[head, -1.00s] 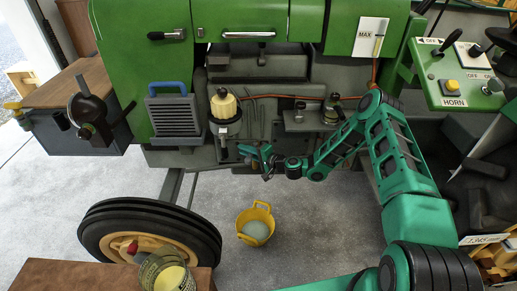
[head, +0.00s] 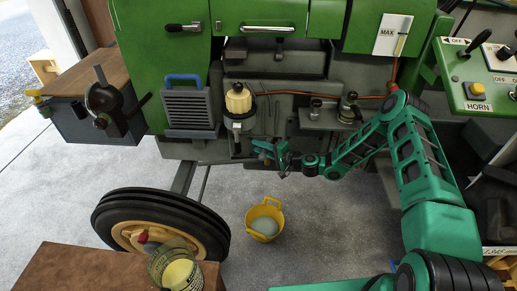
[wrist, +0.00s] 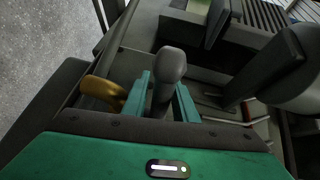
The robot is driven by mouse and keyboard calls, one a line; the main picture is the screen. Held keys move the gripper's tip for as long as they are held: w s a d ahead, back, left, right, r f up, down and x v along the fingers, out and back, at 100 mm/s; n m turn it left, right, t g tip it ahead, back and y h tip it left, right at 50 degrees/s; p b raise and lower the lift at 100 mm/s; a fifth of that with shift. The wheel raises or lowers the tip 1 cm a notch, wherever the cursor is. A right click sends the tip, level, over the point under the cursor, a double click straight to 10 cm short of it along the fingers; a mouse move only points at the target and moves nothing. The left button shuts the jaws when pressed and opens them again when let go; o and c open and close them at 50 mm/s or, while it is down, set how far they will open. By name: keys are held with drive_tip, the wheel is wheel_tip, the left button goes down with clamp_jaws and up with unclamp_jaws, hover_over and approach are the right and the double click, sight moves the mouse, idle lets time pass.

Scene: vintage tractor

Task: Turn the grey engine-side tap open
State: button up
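In the wrist view, a dark grey rounded handle (wrist: 171,68), which looks like the grey tap's lever, stands between my gripper's two green fingers (wrist: 162,100). The fingers are apart on either side of its stem, with no clear contact on both sides. A brass-coloured fitting (wrist: 103,91) lies just left of the left finger. In the head view, my gripper (head: 269,153) is at the lower engine side, below and right of the yellow-topped filter (head: 239,98). The tap is too small and partly covered to make out there.
A yellow bucket (head: 264,221) stands on the floor below my gripper. The front wheel (head: 160,227) and a brown surface with a tin (head: 177,271) are at lower left. A shelf with small fittings (head: 331,117) lies right of the filter. A control panel (head: 480,80) is at right.

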drive_tip(key=v, duration=1)
drive_tip(key=shift+d, duration=0.2)
drive_tip(key=shift+r, duration=0.1)
drive_tip(key=s+d+r+n+g+h, duration=0.6)
drive_tip(key=s+d+r+g+h, duration=0.35)
drive_tip(key=s+d+r, duration=1.25)
drive_tip(key=s+d+r+m, duration=0.1)
drive_tip(key=s+r, duration=0.2)
drive_tip(key=s, duration=0.5)
drive_tip(key=s+d+r+m+g+h, duration=0.1)
drive_tip(key=s+d+r+m, duration=0.1)
drive_tip(key=s, duration=0.6)
drive_tip(key=s+d+r+m+h, duration=0.1)
drive_tip(key=s+r, duration=0.3)
drive_tip(key=s, duration=0.5)
drive_tip(key=shift+d+m, duration=0.5)
drive_tip(key=shift+d, duration=0.25)
